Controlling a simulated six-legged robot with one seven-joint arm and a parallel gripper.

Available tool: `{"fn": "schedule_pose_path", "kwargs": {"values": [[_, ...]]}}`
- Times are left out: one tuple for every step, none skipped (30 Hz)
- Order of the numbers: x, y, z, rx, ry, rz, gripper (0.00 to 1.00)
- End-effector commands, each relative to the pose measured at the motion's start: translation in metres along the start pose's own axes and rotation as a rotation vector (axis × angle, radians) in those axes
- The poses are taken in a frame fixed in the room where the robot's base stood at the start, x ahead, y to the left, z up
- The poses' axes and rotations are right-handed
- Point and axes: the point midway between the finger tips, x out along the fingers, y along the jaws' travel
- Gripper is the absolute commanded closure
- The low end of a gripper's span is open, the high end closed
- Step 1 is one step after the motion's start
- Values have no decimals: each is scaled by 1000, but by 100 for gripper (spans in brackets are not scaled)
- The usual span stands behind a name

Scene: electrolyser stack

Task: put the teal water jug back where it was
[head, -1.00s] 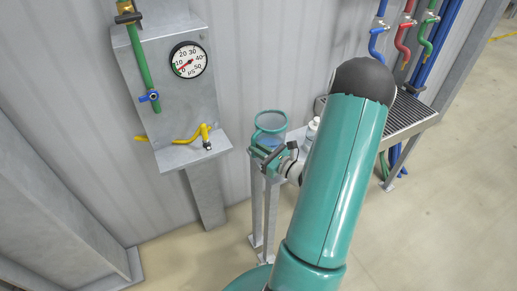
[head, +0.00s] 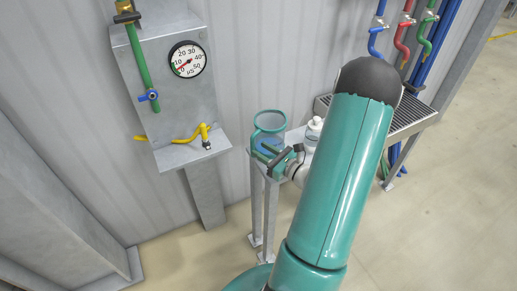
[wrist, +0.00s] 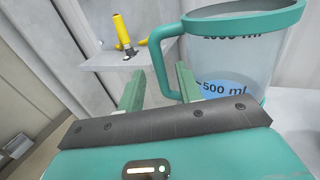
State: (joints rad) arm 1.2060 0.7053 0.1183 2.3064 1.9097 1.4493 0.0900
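The teal water jug (head: 270,143) has a clear body, a teal rim and a teal handle. It stands upright at the left end of a small grey stand (head: 257,184). In the wrist view the jug (wrist: 228,52) shows a 500 ml mark with blue water near it; its base is hidden. My gripper (head: 268,157) is at the jug's near side. In the wrist view my gripper (wrist: 157,80) is open, its two green fingers wide apart. The handle lies between or just beyond the fingertips, with a gap to the left finger. Contact with the right finger is unclear.
A white bottle (head: 313,132) stands on the stand close to the jug's right. A gauge panel (head: 165,95) with a shelf (head: 195,152) and yellow-handled valve (head: 204,133) is to the left. A grated bench (head: 408,115) is to the right. The wall is close behind.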

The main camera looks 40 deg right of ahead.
Motion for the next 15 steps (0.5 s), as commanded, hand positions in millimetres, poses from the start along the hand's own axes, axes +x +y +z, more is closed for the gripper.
{"fn": "schedule_pose_path", "kwargs": {"values": [[-11, -1, 0, 1, 1, -4, 65], [-18, -1, 0, 1, 2, -4, 65], [-27, -1, 0, 1, 1, -5, 65], [-34, -1, 0, 1, 1, -4, 65], [-41, -1, 0, 1, 1, -5, 65], [-50, 0, 0, 2, 1, -4, 65], [-56, -1, 0, 1, 1, -5, 65], [-62, 0, 0, 1, 1, -4, 65], [-69, 0, 0, 1, 1, -4, 65], [-74, 0, 0, 1, 1, -4, 65], [-79, -1, 0, 1, 0, -4, 65], [-84, 0, 0, 1, 0, -2, 65], [-87, 0, 0, 1, 0, -1, 65], [-90, 0, 0, 1, 0, -2, 65], [-92, 0, 0, 1, 1, -1, 65]]}}
